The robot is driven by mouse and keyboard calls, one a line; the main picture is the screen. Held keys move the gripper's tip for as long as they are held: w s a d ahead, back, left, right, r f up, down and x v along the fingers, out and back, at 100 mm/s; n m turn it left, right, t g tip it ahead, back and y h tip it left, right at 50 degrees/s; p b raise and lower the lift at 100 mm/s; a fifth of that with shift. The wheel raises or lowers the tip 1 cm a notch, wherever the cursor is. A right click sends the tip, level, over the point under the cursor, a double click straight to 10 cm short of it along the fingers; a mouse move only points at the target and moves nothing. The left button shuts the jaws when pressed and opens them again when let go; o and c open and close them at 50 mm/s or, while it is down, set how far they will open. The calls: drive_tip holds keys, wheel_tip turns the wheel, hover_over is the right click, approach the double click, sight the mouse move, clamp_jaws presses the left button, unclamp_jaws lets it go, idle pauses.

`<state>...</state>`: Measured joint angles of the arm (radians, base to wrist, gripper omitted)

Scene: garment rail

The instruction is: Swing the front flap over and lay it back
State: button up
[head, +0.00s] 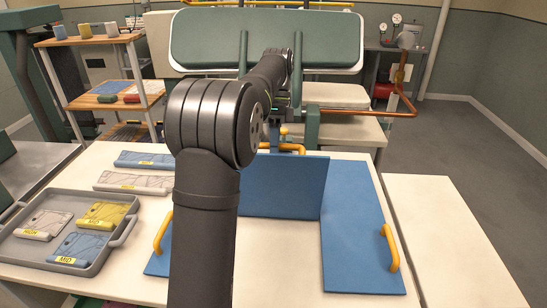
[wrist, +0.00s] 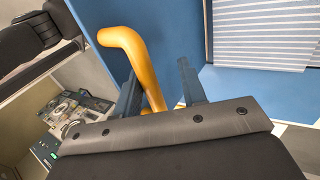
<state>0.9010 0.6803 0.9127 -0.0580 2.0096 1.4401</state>
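A blue folding board lies on the white table, with a left panel (head: 160,262) partly behind my arm and a right panel (head: 352,235). The blue front flap (head: 290,187) stands steeply raised in the middle, with a yellow handle (head: 296,148) at its top edge. My gripper (head: 280,132) is at that handle, mostly hidden by my arm in the head view. In the wrist view the yellow handle (wrist: 146,65) passes between the fingers of my gripper (wrist: 158,82). They are apart, with a gap on the right side. A striped garment (wrist: 262,35) lies on blue board beyond.
A grey tray (head: 20,247) with folded garments stands at left, and more folded garments (head: 145,160) lie behind it. Yellow side handles (head: 389,247) rise from the board. A green padded press (head: 265,40) stands behind. The white surface at right (head: 450,240) is clear.

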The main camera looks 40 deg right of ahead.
drive_tip(key=shift+s+a+r, duration=0.1)
drive_tip(key=shift+s+a, duration=0.3)
drive_tip(key=s+a+f+t+h, duration=0.1)
drive_tip(key=s+a+f, duration=1.6)
idle(0.3)
idle(0.9)
